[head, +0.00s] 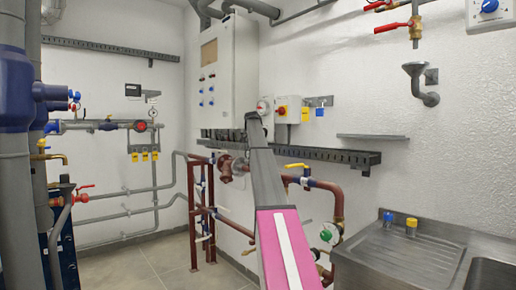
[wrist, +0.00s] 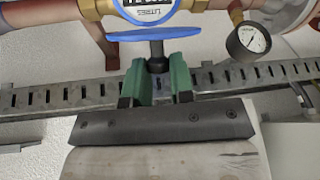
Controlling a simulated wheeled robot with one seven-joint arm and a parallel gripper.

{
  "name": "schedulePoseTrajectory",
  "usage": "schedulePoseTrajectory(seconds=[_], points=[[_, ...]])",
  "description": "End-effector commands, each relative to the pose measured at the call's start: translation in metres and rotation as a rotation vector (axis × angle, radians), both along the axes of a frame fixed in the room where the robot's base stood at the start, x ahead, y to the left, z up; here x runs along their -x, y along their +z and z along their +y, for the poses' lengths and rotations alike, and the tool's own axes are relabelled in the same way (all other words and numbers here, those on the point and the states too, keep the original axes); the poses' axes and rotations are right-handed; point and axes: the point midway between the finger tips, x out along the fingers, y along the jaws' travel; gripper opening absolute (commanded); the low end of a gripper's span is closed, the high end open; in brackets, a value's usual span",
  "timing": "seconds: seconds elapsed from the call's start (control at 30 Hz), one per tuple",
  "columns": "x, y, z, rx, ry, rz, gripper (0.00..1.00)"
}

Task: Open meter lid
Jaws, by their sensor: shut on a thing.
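The meter (wrist: 158,8) shows at the top of the wrist view, with a blue rim and a white printed face, cut off by the picture edge. Its blue lid (wrist: 125,35) is seen nearly edge-on just below the face, standing out from it. A dark knob (wrist: 157,48) hangs under the lid. My gripper (wrist: 159,72) has green finger pads, shut on this knob from both sides. In the head view my arm hides the gripper, and I cannot make out the meter there.
A pressure gauge (wrist: 248,40) sits right of the meter, on the brass pipework (wrist: 95,10). A slotted metal rail (wrist: 50,97) runs behind the fingers. In the head view a steel sink (head: 400,250) stands at right and red pipe stands (head: 192,205) at centre-left. Some floor (head: 140,262) is clear.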

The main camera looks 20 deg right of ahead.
Motion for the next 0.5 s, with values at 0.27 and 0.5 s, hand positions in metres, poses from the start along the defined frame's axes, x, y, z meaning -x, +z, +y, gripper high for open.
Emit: schedulePoseTrajectory(seconds=[0.27, 0.5], points=[[0.0009, -0.0011, -0.0037, 0.006, -0.004, 0.003, 0.47], [0.0012, 0.0005, -0.0016, 0.005, -0.003, 0.002, 0.47]])
